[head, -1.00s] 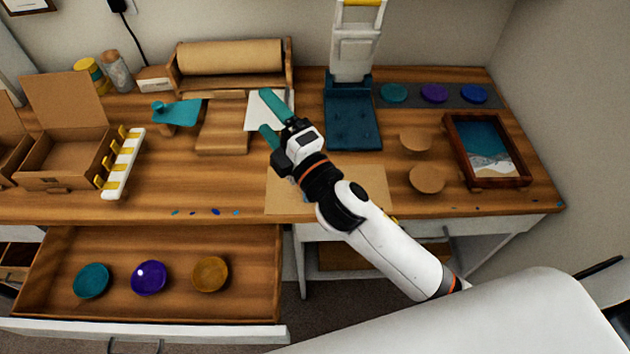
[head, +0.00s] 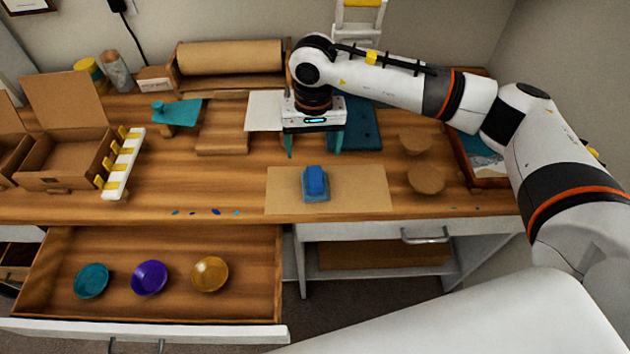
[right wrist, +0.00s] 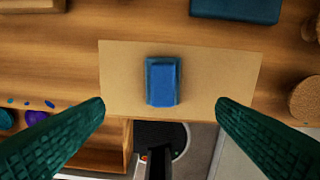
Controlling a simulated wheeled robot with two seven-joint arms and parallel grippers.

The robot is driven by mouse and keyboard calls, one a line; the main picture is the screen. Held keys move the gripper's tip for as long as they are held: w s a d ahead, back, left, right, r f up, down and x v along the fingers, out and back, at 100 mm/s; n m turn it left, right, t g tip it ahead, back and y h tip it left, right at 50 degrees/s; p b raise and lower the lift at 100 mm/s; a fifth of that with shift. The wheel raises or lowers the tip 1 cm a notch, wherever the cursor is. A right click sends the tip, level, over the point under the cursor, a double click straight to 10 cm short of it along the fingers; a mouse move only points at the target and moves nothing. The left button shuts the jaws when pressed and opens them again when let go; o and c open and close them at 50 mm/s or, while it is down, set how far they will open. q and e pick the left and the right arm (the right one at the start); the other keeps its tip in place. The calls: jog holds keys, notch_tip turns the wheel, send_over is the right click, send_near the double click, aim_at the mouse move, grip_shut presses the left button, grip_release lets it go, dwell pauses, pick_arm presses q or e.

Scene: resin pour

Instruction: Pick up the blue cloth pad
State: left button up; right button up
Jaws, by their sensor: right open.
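The blue cloth pad (head: 315,183) lies on a flat tan sheet (head: 362,196) near the front edge of the table. In the right wrist view the pad (right wrist: 162,82) sits between and beyond the two teal fingers, on the tan sheet (right wrist: 222,72). My right gripper (head: 313,150) points down behind the pad in the head view, its fingers spread wide and empty. It also shows in the right wrist view (right wrist: 161,128), apart from the pad. My left gripper is not in view.
An open drawer (head: 60,248) with teal, purple and amber bowls juts out at front left. A dark blue stand base (head: 362,135), round cork discs (head: 427,179) and a framed tray (head: 500,182) lie to the right. A white rack (head: 124,165) with yellow pegs stands left.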

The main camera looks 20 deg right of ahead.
aim_at(315, 176)
notch_tip(315, 176, down, 6)
jog(key=shift+d+f+p, duration=0.1)
jog(key=shift+d+p, duration=0.05)
jog(key=shift+p, duration=0.6)
jog(key=shift+f+p, duration=0.35)
jog(key=shift+f, duration=0.2)
notch_tip(315, 176, down, 4)
jog(key=shift+r+p, duration=0.2)
jog(key=shift+p, duration=0.4)
jog(key=shift+f, duration=0.4)
jog(key=shift+c, duration=0.3)
jog(key=c, duration=1)
jog(key=shift+r, duration=0.1)
